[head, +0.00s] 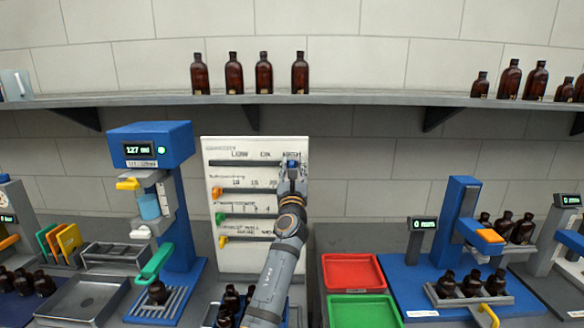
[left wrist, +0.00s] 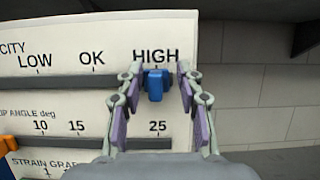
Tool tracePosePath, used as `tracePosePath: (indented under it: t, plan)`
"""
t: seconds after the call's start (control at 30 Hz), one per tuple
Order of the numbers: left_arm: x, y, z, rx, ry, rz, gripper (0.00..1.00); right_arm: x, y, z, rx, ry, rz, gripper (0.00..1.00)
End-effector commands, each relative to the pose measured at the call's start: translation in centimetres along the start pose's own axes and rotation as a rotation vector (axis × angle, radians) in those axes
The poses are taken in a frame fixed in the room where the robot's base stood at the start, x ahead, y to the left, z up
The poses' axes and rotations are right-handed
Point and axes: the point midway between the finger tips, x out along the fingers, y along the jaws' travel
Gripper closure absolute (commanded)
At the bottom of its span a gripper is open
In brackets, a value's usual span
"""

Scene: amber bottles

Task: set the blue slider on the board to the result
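The white board (head: 222,148) stands against the wall with several slots. The blue slider (left wrist: 155,85) is in the top slot, under the word HIGH; LOW and OK are to its left. It also shows in the head view (head: 292,162). My left gripper (left wrist: 158,95) is open, with its fingers on either side of the blue slider and a visible gap to each. In the head view my left gripper (head: 291,172) is at the board's upper right and partly covers the board. My right gripper is not in view.
Orange (head: 217,191), green (head: 220,217) and yellow (head: 223,241) sliders sit at the board's left. A blue machine (head: 180,225) with a display that seems to read 127 ml stands left of it. Red (head: 352,271) and green (head: 362,310) trays lie right. Bottles stand on the shelf (head: 350,97) above.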

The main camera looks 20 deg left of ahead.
Motion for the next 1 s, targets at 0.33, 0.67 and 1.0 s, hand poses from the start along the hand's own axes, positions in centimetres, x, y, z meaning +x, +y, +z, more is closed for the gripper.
tracePosePath:
  t: [0.33,0.67,1.0]
  plan:
    - [0.0,0.0,0.0,0.001,-0.001,0.000,0.64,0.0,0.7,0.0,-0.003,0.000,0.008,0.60]
    - [-2.9,0.0,-0.1,-0.003,0.001,0.001,0.64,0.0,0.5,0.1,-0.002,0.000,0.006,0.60]
    - [-7.4,0.0,0.0,0.000,0.000,0.000,0.64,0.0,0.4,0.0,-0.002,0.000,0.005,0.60]
